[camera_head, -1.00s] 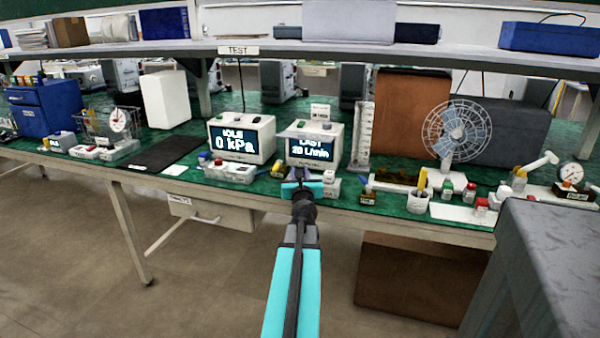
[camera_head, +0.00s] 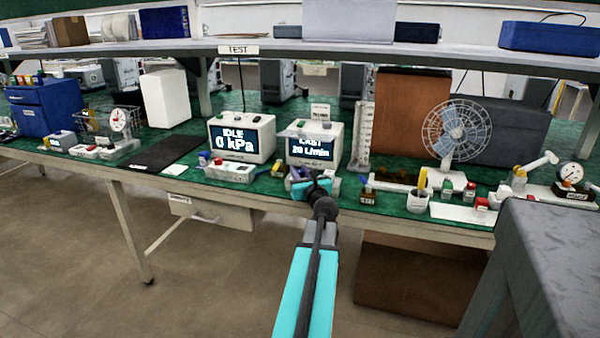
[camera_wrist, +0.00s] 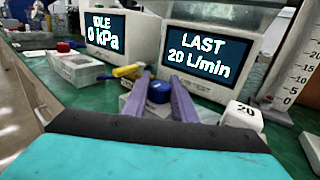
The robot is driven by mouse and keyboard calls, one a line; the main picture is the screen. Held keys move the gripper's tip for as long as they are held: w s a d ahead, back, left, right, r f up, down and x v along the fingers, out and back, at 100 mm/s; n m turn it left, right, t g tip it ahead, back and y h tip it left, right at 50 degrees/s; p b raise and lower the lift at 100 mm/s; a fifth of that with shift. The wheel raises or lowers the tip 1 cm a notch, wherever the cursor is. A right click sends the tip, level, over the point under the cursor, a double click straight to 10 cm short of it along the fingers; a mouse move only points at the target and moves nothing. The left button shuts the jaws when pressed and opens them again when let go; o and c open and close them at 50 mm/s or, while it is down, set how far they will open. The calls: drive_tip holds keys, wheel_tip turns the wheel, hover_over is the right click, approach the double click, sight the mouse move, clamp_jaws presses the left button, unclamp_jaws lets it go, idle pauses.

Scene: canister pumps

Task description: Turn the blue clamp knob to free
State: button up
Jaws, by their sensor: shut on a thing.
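The blue clamp knob (camera_wrist: 160,92) shows in the wrist view between the two purple fingers of my gripper (camera_wrist: 159,84). It sits low on the bench in front of the gap between the two display boxes. My gripper is shut on it, one finger on each side. A yellow handle (camera_wrist: 127,71) lies just left of the fingers. In the head view my gripper (camera_head: 306,180) is at the bench's front edge, below the right display box, and the knob cannot be made out clearly there.
The left display box (camera_head: 242,139) reads IDLE 0 kPa, and the right one (camera_head: 315,148) reads LAST 20 L/min. A white block marked 20 (camera_wrist: 241,115) stands right of my fingers. A fan (camera_head: 453,130) and small parts crowd the bench on the right.

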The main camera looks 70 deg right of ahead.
sight(301, 173)
drive_tip(key=shift+f, duration=0.1)
drive_tip(key=o, duration=1)
drive_tip(key=shift+o, duration=0.2)
drive_tip(key=shift+s, duration=0.1)
drive_tip(key=shift+v, duration=3.8)
drive_tip(key=shift+p, duration=1.3)
drive_tip(key=p, duration=0.4)
drive_tip(key=shift+s+a, duration=0.15)
drive_tip(key=shift+a, duration=0.2)
drive_tip(key=p+v, duration=0.3)
drive_tip(key=p, duration=0.7)
drive_tip(key=shift+d, duration=0.1)
